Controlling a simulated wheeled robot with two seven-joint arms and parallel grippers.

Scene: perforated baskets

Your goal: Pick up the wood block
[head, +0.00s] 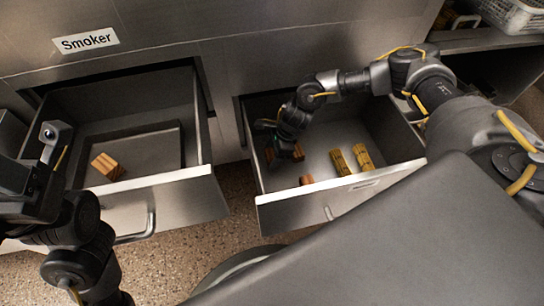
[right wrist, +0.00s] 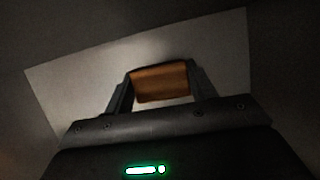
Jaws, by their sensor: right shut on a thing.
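My right gripper (head: 284,148) is down inside the right drawer, near its left side. In the right wrist view its two fingers (right wrist: 161,88) are closed on the sides of a brown wood block (right wrist: 161,82). In the head view the gripper hides part of the brown wood there. In the same drawer lie a small brown piece (head: 306,180) and two yellowish wood blocks (head: 340,162) (head: 363,157). Another wood block (head: 107,167) lies in the left drawer. My left gripper (head: 52,143) is at the left edge beside that drawer; its jaw opening is unclear.
The left drawer (head: 188,175) and right drawer (head: 340,186) are pulled open, with a gap between them. A label reading "Smoker" (head: 86,41) is on the metal front above. A white perforated basket (head: 515,14) is on the shelf at the upper right.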

